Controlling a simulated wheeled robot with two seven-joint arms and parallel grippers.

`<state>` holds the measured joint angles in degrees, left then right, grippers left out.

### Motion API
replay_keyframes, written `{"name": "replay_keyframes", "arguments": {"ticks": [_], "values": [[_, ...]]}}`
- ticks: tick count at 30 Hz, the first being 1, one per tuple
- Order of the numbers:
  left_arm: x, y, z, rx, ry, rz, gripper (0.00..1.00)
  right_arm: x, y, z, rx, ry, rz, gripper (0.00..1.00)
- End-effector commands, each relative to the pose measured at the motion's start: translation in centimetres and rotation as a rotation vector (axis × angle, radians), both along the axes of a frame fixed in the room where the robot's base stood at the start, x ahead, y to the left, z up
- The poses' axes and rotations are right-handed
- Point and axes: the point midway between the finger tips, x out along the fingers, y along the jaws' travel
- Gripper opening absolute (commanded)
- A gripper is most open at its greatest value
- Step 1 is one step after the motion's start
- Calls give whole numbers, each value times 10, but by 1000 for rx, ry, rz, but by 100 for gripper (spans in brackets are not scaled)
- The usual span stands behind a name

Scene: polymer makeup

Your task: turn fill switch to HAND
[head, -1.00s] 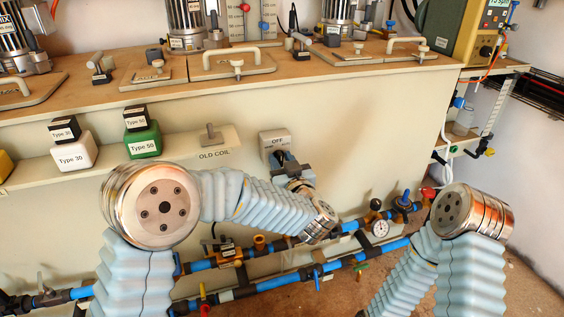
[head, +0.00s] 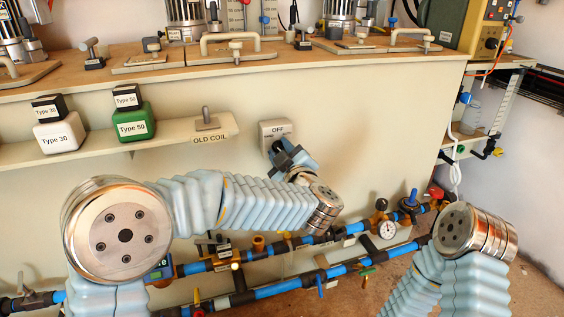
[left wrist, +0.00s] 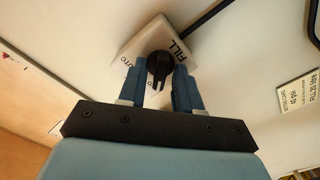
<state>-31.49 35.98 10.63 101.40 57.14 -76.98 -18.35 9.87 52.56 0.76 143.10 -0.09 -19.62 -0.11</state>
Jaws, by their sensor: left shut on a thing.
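The fill switch is a pale box (head: 275,129) on the front of the bench, with OFF readable at its top in the head view. In the left wrist view its plate (left wrist: 139,39) reads FILL, with smaller lettering that looks like AUTO. Its black knob (left wrist: 159,67) sits between the blue fingers of my left gripper (left wrist: 159,88), which is shut on it. In the head view the left gripper (head: 281,154) is tilted at the switch and hides the knob; which mark it points to is unclear. My right gripper is out of view; only its arm shows.
A shelf marked OLD COIL (head: 211,139) lies left of the switch, with a white Type 30 bottle (head: 58,133) and a green Type 50 bottle (head: 134,123). Blue pipes with valves and a gauge (head: 388,231) run below. A placard (left wrist: 298,92) is at right in the wrist view.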

Motion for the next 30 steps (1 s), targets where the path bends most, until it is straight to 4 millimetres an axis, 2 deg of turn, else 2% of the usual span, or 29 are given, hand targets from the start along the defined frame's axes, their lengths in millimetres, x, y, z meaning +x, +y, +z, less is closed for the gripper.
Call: {"name": "replay_keyframes", "arguments": {"ticks": [1,9,27,28,30], "values": [[0,0,-5,-29,-9,-1,3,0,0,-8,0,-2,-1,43],[0,0,-3,-141,-44,-1,3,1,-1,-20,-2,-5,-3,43],[0,0,-2,-181,-56,0,3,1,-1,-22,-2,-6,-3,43],[0,0,-2,-181,-56,0,35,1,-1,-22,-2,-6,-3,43],[0,1,-2,-181,-56,0,38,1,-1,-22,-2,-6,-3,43]]}}
